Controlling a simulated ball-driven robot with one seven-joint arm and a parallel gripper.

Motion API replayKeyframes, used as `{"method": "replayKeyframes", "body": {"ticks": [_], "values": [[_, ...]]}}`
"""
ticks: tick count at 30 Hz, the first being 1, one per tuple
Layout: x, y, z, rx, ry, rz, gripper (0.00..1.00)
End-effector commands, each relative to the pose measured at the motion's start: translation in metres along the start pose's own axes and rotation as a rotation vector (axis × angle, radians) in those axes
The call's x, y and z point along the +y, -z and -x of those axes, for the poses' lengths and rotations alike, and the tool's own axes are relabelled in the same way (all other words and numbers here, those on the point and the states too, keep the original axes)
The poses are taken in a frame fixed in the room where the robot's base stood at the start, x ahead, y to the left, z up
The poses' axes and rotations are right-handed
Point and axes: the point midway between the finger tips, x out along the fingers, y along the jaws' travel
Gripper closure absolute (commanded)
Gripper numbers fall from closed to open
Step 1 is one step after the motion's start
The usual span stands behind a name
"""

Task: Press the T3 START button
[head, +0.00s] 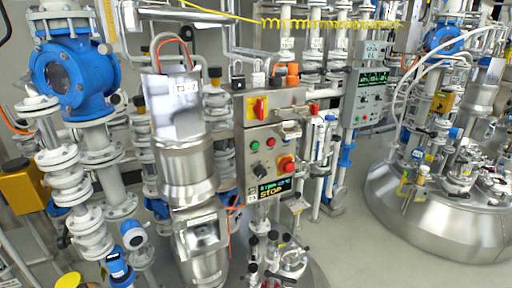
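A grey control box (270,158) stands near the middle of the head view, beside a steel cylinder. The labels by the buttons are too small to read, so I cannot tell which one is T3 START. My gripper is not in view.
A steel cylinder (187,165) with a tilted plate (172,105) stands close left of the box. A red-and-yellow rotary switch (260,107) sits above. A second control box (367,95) is further back right. A steel vessel (440,222) stands right, with bare floor (345,245) before it.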

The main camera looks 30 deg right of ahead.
Motion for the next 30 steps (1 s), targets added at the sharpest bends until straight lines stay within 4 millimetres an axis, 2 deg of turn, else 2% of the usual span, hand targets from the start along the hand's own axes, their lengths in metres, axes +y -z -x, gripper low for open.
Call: {"method": "replayKeyframes", "body": {"ticks": [5,27,30], "values": [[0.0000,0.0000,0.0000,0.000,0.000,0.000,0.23],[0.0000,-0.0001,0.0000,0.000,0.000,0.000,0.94],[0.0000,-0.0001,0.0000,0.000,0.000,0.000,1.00]]}}
